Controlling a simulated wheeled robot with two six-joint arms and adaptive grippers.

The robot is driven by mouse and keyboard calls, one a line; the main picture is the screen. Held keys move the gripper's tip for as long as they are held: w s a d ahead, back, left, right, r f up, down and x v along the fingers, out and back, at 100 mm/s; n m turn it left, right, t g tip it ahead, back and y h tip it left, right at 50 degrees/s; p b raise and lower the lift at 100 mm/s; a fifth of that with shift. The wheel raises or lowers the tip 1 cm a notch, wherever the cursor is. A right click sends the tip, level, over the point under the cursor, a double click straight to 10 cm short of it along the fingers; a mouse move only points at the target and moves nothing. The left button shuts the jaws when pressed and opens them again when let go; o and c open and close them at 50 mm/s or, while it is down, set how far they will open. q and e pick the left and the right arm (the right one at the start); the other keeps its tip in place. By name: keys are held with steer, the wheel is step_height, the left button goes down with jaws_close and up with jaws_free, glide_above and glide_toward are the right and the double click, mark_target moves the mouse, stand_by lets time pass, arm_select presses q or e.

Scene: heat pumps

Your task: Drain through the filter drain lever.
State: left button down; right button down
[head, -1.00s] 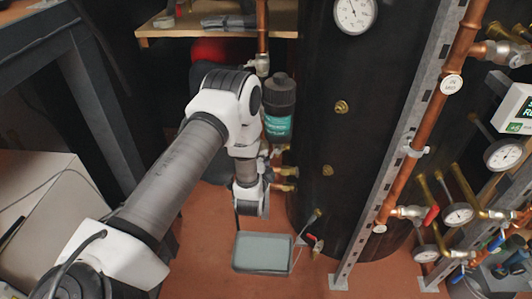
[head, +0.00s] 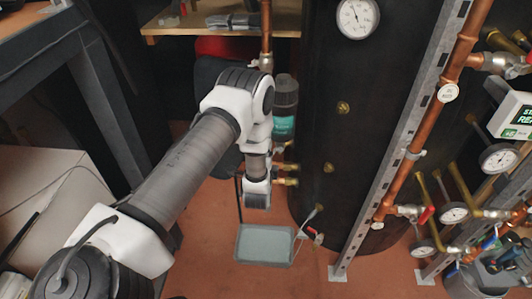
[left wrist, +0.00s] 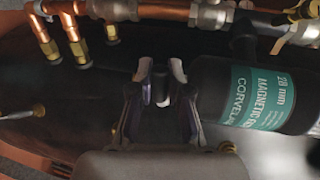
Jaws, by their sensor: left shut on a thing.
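The filter is a black cylinder with a teal label. It stands behind my left arm in the head view (head: 285,98) and lies at the right in the left wrist view (left wrist: 262,92). My left gripper (left wrist: 161,84) is shut on a small dark piece, apparently the filter drain lever, just left of the filter body in the left wrist view. Most of that piece is hidden between the fingers, so its angle is unclear. In the head view my arm hides the fingertips. A shallow grey tray (head: 264,245) lies on the floor below. My right gripper is not in view.
A large black tank (head: 345,120) stands right of the arm, with a gauge (head: 357,17) and brass fittings. A slotted metal post (head: 408,150) and copper pipes stand farther right. Copper pipes with brass ends (left wrist: 72,35) run close above the gripper in the left wrist view.

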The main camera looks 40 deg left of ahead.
arm_select(q)
steer(key=c, duration=1.1)
jaws_free()
steer(key=v, duration=1.2)
steer(key=shift+d, duration=0.1)
